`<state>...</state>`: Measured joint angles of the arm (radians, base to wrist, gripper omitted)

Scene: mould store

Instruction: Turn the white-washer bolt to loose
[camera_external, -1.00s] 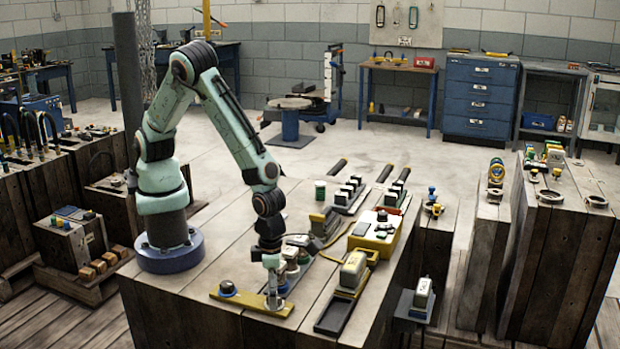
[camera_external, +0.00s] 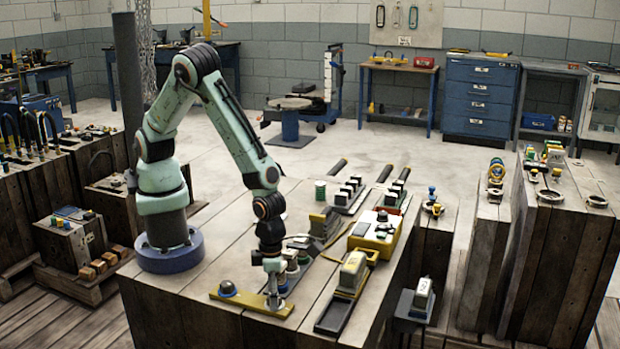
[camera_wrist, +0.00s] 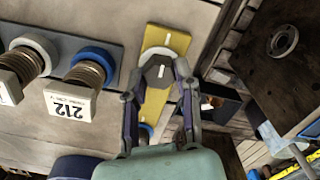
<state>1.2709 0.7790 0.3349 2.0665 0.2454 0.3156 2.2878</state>
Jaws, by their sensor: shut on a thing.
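The white-washer bolt has a grey hex head (camera_wrist: 158,72) with a white line on it. Its pale washer (camera_wrist: 160,51) shows behind the head in the wrist view. It sits at one end of the yellow plate (camera_wrist: 176,42), which also lies on the bench in the external view (camera_external: 245,298). My gripper (camera_wrist: 159,76) is shut on the bolt head, one finger on each side. In the external view my gripper (camera_external: 273,283) points straight down over the right end of the plate and hides most of the bolt. A dark-headed bolt with a blue washer (camera_external: 228,288) stands at the left end.
Close behind my gripper stand coiled pieces with white and blue rings (camera_wrist: 92,62), one tagged 212. A grey block on a dark tray (camera_external: 352,270) and a yellow box (camera_external: 376,232) stand to the right. The bench front left of the plate is clear.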

